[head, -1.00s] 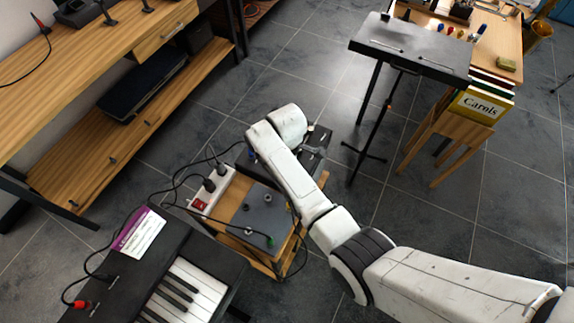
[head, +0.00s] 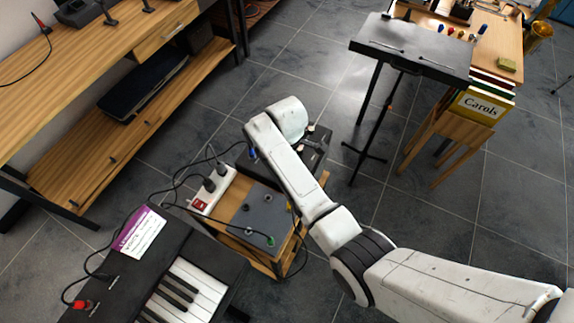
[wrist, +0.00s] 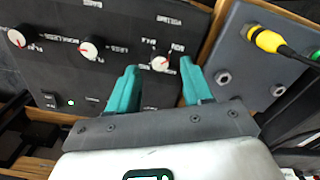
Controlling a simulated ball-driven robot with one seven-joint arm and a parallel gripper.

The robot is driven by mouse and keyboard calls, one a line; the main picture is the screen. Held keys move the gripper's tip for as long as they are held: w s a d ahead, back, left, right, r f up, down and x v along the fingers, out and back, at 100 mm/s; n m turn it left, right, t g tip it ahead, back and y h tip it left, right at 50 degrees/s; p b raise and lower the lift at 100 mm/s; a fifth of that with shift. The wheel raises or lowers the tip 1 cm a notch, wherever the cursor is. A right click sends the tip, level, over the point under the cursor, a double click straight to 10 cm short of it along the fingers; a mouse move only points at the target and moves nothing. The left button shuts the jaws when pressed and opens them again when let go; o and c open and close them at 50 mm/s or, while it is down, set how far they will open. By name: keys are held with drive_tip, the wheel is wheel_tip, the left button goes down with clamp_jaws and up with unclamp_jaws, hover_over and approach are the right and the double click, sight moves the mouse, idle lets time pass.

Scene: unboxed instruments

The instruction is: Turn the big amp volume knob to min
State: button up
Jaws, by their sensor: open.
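The dark amp panel (wrist: 70,75) fills the left and middle of the wrist view, its lettering upside down. The volume knob (wrist: 160,63), pale-faced with a red mark, sits below the VOLUME lettering. Two similar knobs are to its left, a middle one (wrist: 90,48) and a far-left one (wrist: 17,38). My gripper (wrist: 158,66) is open, its teal fingertips on either side of the volume knob. I cannot tell whether they touch it. In the head view the black amp (head: 313,150) is partly covered by my arm, which hides the fingers.
A grey box (wrist: 262,70) with a yellow plug and jacks adjoins the amp; the head view shows it too (head: 262,215). A white power strip (head: 213,190) and cables lie beside it. A keyboard (head: 185,290) is in front, a black stand (head: 415,50) behind right.

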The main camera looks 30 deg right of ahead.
wheel_tip(320, 180, up, 9)
drive_tip(key=shift+f+b, duration=0.2)
drive_tip(key=shift+b, duration=0.15)
drive_tip(key=shift+f, duration=0.1)
idle(0.3)
drive_tip(key=s+d+f+m+b, duration=0.1)
drive_tip(key=s+d+f+m, duration=0.25)
drive_tip(key=s, duration=0.35)
drive_tip(key=s+d+f+m+b, duration=0.1)
drive_tip(key=s+d+f+m, duration=0.1)
drive_tip(key=s+f, duration=0.3)
drive_tip(key=s+d+r+m+t+b, duration=0.1)
drive_tip(key=s+m, duration=0.6)
drive_tip(key=s, duration=1.1)
drive_tip(key=shift+d+r+b, duration=0.25)
drive_tip(key=shift+d+b, duration=0.45)
drive_tip(key=shift+c, duration=0.7)
